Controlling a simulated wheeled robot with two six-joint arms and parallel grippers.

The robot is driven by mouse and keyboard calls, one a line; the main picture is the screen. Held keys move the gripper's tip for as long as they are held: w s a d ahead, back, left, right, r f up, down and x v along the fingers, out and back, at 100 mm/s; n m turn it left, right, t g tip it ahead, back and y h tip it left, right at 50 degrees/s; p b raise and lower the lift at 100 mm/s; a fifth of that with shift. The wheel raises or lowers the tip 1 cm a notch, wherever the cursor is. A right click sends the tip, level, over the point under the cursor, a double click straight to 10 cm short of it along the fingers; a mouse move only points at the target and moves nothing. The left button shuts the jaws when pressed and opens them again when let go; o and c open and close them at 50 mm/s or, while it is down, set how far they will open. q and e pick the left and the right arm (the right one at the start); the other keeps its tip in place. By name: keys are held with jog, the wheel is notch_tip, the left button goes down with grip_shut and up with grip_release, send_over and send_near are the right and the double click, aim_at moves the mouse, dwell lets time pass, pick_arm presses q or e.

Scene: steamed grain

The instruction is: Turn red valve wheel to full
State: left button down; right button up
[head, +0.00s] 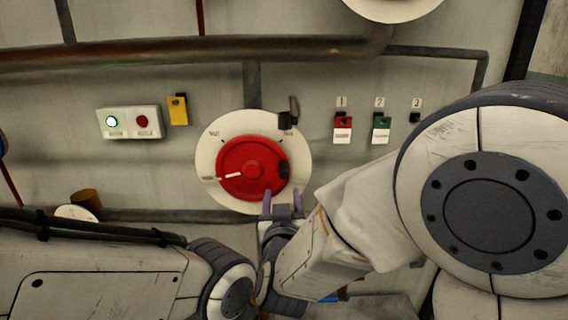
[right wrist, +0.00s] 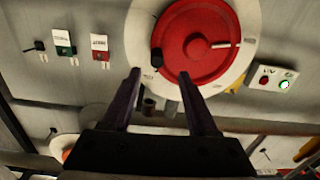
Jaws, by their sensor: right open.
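The red valve wheel (head: 253,160) sits on a round white dial plate (head: 205,150) on the wall. Its white pointer mark (head: 232,175) faces left and slightly down. A black knob (head: 283,169) is on the wheel's right edge. My right gripper (head: 282,198) is open just below the wheel's lower right, fingers pointing up. In the right wrist view the wheel (right wrist: 195,45) lies beyond the open fingertips (right wrist: 160,75), with the black knob (right wrist: 156,58) near the gap between them. Nothing is between the fingers. My left arm shows at the lower left; its gripper is not seen.
A black latch-like part (head: 287,117) sits at the dial's upper right. A panel with a lit green button and a red button (head: 142,121), a yellow tag (head: 178,109), and red (head: 343,127) and green tags (head: 381,128) hang nearby. A pipe (head: 180,50) runs above.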

aim_at(284, 175)
jog(key=w+p, duration=0.1)
jog(key=w, duration=0.2)
jog(key=w+p, duration=0.1)
jog(key=w, duration=0.2)
jog(key=w+p, duration=0.2)
jog(key=w, duration=0.1)
jog(key=shift+w+d+r, duration=0.2)
jog(key=shift+w+r, duration=0.1)
jog(key=shift+w+f, duration=0.1)
jog(key=shift+w, duration=0.35)
jog(key=shift+c, duration=0.2)
grip_shut()
dwell(0.5)
